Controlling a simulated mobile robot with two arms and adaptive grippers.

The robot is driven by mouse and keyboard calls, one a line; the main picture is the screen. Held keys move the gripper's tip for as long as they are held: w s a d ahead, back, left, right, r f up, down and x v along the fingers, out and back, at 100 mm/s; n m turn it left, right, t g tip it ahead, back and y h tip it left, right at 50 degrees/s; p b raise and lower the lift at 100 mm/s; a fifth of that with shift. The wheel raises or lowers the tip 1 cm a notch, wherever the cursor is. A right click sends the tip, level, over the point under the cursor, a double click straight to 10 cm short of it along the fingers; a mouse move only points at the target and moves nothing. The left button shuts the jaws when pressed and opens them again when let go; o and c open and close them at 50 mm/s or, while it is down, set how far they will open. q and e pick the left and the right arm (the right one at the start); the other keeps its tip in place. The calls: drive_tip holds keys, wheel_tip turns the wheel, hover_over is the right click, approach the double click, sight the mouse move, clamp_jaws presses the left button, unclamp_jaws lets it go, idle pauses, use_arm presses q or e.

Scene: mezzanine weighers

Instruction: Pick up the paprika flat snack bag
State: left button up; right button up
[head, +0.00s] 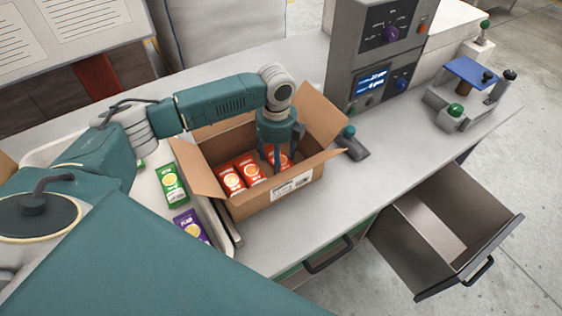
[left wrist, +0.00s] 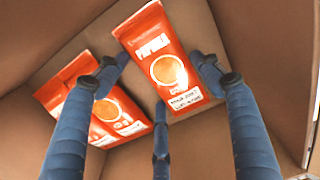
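An orange-red paprika flat snack bag (left wrist: 168,72) lies in the cardboard box, with a pale round design and a white label. In the head view this bag (head: 284,155) is partly hidden by my left gripper (head: 277,163). That gripper reaches down into the box from above. In the left wrist view its blue fingers (left wrist: 160,82) are spread around the bag, one on each side and one near its lower end. I see no firm grip on it. Similar orange-red bags (head: 232,181) (left wrist: 90,100) lie to its left.
The cardboard box (head: 262,204) has raised flaps around my left gripper. A green bag (head: 172,186) and a purple bag (head: 191,226) lie left of it. A weigher (head: 375,60) stands behind to the right. An open drawer (head: 488,249) juts out at the right.

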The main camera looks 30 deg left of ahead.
use_arm(q)
drive_tip(key=c, duration=0.3)
